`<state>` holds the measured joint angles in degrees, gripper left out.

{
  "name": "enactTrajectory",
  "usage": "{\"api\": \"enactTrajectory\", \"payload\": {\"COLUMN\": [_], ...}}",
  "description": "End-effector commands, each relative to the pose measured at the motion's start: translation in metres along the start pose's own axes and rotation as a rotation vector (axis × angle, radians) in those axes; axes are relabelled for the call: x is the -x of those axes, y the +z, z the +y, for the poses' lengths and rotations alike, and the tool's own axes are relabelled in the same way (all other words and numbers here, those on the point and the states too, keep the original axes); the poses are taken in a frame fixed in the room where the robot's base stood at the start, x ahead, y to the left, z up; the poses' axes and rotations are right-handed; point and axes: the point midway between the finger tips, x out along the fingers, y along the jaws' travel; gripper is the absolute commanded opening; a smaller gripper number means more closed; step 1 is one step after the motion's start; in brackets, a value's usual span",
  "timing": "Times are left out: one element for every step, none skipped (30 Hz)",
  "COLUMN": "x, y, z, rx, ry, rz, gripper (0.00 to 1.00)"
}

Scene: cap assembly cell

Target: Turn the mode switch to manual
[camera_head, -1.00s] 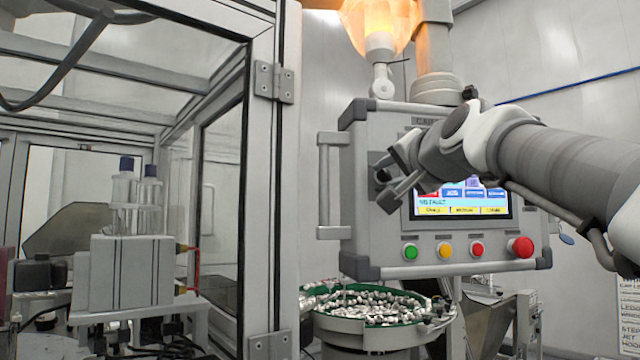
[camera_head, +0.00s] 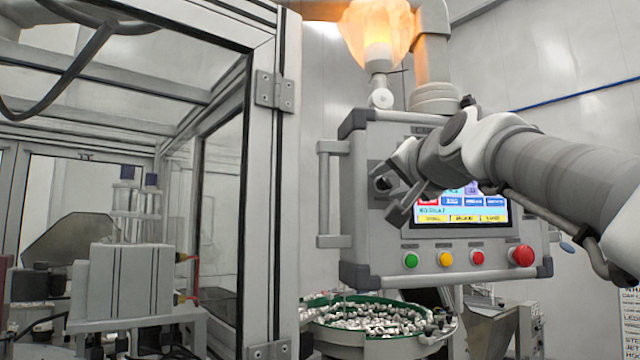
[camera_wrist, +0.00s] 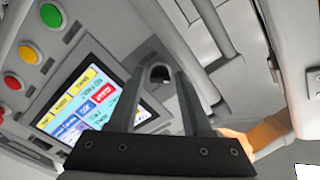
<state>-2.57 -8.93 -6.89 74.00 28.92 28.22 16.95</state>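The mode switch is a small dark round knob on the upper left of the grey control panel (camera_head: 362,240). In the wrist view the knob (camera_wrist: 160,73) shows between the tips of my gripper's two fingers (camera_wrist: 161,76). The fingers stand apart, one on each side, with a narrow gap visible around the knob. I cannot tell how deep they reach or whether they touch it. In the head view my gripper (camera_head: 388,193) is at the panel's left part, and the knob is largely hidden there. The setting of the switch cannot be read.
A lit touchscreen (camera_head: 460,208) sits right of my gripper. Below it are green (camera_head: 411,260), yellow (camera_head: 445,259) and red (camera_head: 477,257) buttons and a larger red button (camera_head: 522,256). A handle (camera_head: 333,195) is on the panel's left side. A bowl of caps (camera_head: 375,322) stands below.

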Motion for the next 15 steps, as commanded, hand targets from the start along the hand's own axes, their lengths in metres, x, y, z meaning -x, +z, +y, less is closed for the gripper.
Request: {"api": "enactTrajectory", "payload": {"x": [0.0, 0.0, 0.0, 0.0, 0.0, 0.0, 0.0, 0.0, 0.0, 0.001, 0.001, 0.003, 0.005, 0.008, 0.013], "y": [0.0, 0.0, 0.0, 0.0, 0.0, 0.0, 0.0, 0.0, 0.0, 0.0, 0.0, 0.0, 0.0, 0.0, 0.0], "z": [0.0, 0.0, 0.0, 0.0, 0.0, 0.0, 0.0, 0.0, 0.0, 0.0, 0.0, 0.0, 0.0, 0.0, 0.0], "rx": [-0.001, -0.001, -0.001, -0.001, -0.001, -0.001, -0.001, -0.001, -0.002, -0.002, -0.002, -0.002, -0.002, -0.002, -0.002], "ry": [0.0, 0.0, 0.0, 0.0, 0.0, 0.0, 0.0, 0.0, 0.0, -0.001, -0.001, -0.001, -0.001, -0.001, -0.002], "rz": [0.0, 0.0, 0.0, 0.0, 0.0, 0.0, 0.0, 0.0, 0.0, 0.0, 0.001, 0.001, 0.001, 0.002, 0.002], "gripper": [0.6, 0.63, 0.63, 0.63, 0.63, 0.63, 0.63, 0.63, 0.63, 0.63, 0.63, 0.63, 0.63, 0.63, 0.63]}}
